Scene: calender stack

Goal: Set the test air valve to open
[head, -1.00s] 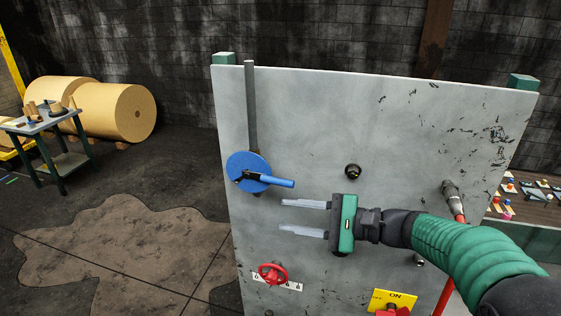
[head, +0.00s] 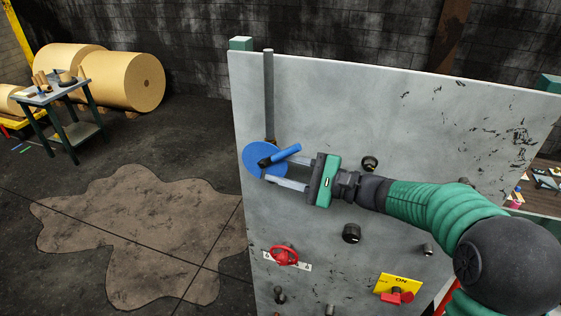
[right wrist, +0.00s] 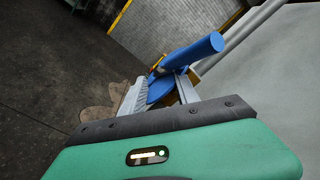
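A blue disc (head: 258,162) with a blue lever handle (head: 286,152) sits on the upper left of the grey panel, below a vertical grey pipe. I see no label on it. The handle points right and slightly up. My right gripper (head: 272,170) comes in from the right, its two fingers apart and reaching over the disc. The upper finger is close under the handle; I cannot tell whether it touches. In the right wrist view the handle (right wrist: 198,52) rises by the open fingers, with the disc (right wrist: 160,90) partly hidden between them. My left gripper is not in view.
The grey panel (head: 345,110) also carries a red handwheel (head: 284,255), a red switch (head: 397,297) by a yellow ON plate (head: 399,283), and several dark knobs. A small table (head: 57,95) and paper rolls (head: 130,81) stand at the far left. The floor between is open.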

